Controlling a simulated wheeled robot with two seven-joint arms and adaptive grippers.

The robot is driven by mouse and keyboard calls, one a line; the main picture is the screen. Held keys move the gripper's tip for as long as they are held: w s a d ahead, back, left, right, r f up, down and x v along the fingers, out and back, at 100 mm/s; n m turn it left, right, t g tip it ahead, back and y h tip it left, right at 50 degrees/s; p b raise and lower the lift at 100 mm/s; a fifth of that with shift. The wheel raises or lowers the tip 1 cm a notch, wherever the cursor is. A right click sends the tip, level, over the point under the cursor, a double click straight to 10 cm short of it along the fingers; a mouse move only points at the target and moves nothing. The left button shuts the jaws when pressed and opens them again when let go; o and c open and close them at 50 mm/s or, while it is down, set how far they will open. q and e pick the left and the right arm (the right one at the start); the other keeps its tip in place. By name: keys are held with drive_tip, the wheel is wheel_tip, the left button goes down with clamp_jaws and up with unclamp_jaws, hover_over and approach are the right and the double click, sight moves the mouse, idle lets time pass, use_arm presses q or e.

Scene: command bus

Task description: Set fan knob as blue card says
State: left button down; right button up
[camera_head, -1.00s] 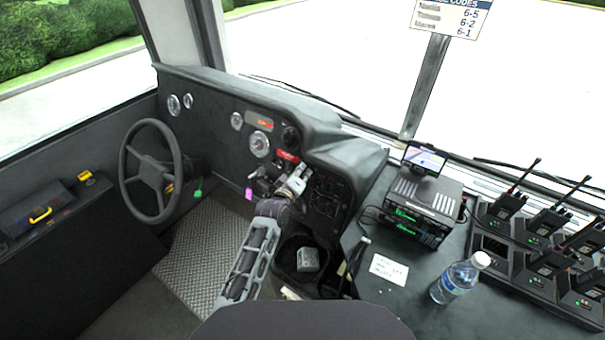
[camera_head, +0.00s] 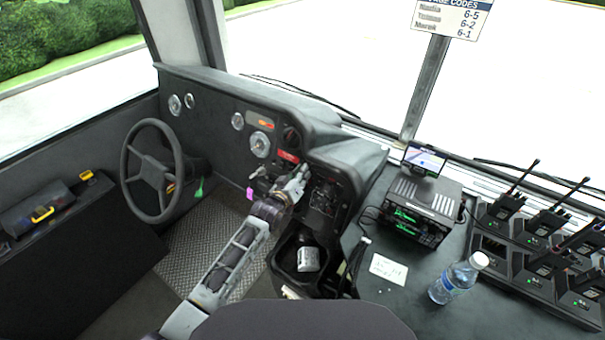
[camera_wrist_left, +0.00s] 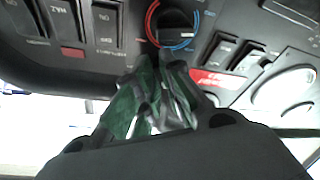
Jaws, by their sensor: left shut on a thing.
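My left gripper (camera_head: 302,174) is at the dashboard, right of the steering wheel. In the left wrist view its fingers (camera_wrist_left: 160,68) are closed together at the near edge of a black round knob (camera_wrist_left: 176,24). A red and blue arc rings this knob. The gripper hides this knob in the head view. Another black knob (camera_head: 291,135) sits higher on the dash. No plainly blue card shows; a white note (camera_head: 388,268) with unreadable writing lies on the console. My right gripper is not in view.
Rocker switches (camera_wrist_left: 105,25) and a red label (camera_wrist_left: 218,80) flank the knob. The steering wheel (camera_head: 152,170) is left. A radio (camera_head: 418,213), water bottle (camera_head: 458,278) and charging radios (camera_head: 545,225) stand right. A code sign (camera_head: 448,17) hangs above.

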use_arm(q)
drive_tip(key=shift+a+f+m+h, duration=0.15)
drive_tip(key=shift+m+h, duration=0.15)
drive_tip(key=shift+m, duration=0.8)
drive_tip(key=m+h, duration=0.1)
drive_tip(key=m, duration=0.3)
drive_tip(key=shift+w+a+g, duration=0.1)
drive_tip(key=shift+a+g, duration=0.05)
drive_tip(key=shift+g, duration=0.15)
drive_tip(key=m+p, duration=0.1)
drive_tip(key=m, duration=0.2)
drive_tip(key=shift+w+a+g+h, duration=0.1)
drive_tip(key=shift+g+h, duration=0.2)
drive_tip(key=shift+h, duration=0.1)
drive_tip(key=shift+m, duration=1.1)
drive_tip(key=shift+m+g+h+p, duration=0.4)
drive_tip(key=shift+m, duration=0.7)
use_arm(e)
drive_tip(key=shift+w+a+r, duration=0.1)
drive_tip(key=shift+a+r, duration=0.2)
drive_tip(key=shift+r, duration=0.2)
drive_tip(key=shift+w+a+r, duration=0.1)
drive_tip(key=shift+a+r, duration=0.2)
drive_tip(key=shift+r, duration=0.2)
use_arm(q)
drive_tip(key=c, duration=1.8)
unclamp_jaws()
